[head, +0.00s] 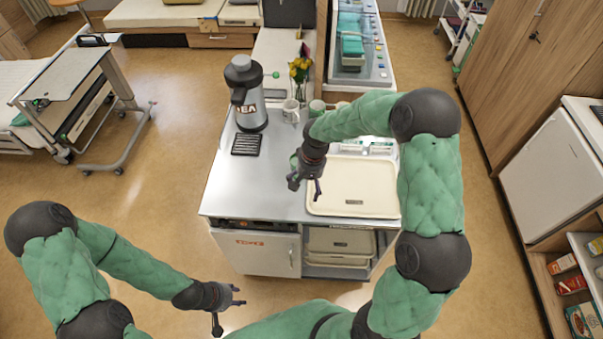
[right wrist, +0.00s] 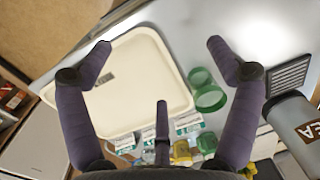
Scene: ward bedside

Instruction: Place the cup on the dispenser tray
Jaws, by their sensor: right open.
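The tea dispenser (head: 247,95) is a tall grey and black urn at the counter's back left. It also shows in the right wrist view (right wrist: 302,128). Its black slotted dispenser tray (head: 247,144) lies flat before it, with nothing on it. A pale cup (head: 291,111) stands right of the dispenser, with a greenish cup (head: 317,108) beside it. In the right wrist view, green round cup shapes (right wrist: 211,98) lie between the fingers, apart from them. My right gripper (head: 305,188) is open and empty above the counter. My left gripper (head: 228,308) is open and empty, low before the counter.
A cream serving tray (head: 352,205) covers the counter's right part, near my right gripper. Flowers (head: 300,68) stand behind the cups. Small packets (right wrist: 187,122) lie along the serving tray's edge. The counter's front left is clear. An overbed table (head: 62,75) stands at the left.

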